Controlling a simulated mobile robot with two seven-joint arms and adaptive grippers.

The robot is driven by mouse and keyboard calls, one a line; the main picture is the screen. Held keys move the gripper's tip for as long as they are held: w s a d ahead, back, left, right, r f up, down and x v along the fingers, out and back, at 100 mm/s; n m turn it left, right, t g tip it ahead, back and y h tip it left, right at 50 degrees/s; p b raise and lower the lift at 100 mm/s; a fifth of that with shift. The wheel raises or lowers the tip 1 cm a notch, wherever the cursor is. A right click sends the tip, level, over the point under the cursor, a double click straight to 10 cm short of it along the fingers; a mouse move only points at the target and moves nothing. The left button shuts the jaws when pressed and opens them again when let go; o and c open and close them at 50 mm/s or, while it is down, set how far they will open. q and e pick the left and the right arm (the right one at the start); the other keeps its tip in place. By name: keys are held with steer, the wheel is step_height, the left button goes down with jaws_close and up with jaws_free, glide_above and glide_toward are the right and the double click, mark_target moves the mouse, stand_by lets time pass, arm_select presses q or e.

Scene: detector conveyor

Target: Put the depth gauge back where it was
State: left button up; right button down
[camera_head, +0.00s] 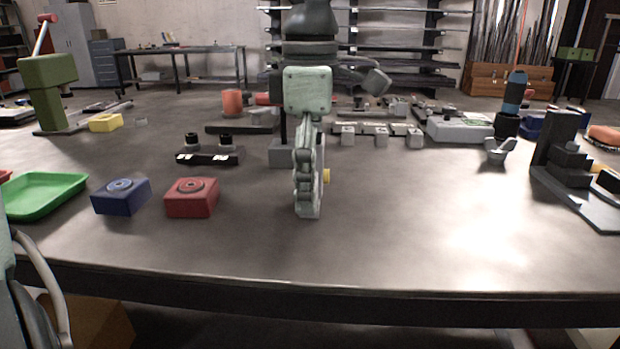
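I cannot pick out the depth gauge with certainty among the many small tools on the dark worktable (420,245). A pale green upright device (307,150) stands near the middle, with a square head, a ribbed lower part and a small yellow knob on its right side. To its left are a red block (192,208) and a blue block (121,207), each with a round disc on top. Part of my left arm shows at the lower left edge, but no fingertips of it show. My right gripper is not in view.
A green tray (42,214) lies at the left. A black stepped block (567,150) stands at the right. A black bar with two knobs (207,158) and a row of small grey blocks (381,139) lie farther back. The front right of the table is clear.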

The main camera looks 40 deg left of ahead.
arm_select(q)
steer(key=shift+r+p, duration=0.7)
steer(key=shift+r, duration=0.05)
step_height(320, 180, up, 12)
steer(key=shift+f, duration=0.15)
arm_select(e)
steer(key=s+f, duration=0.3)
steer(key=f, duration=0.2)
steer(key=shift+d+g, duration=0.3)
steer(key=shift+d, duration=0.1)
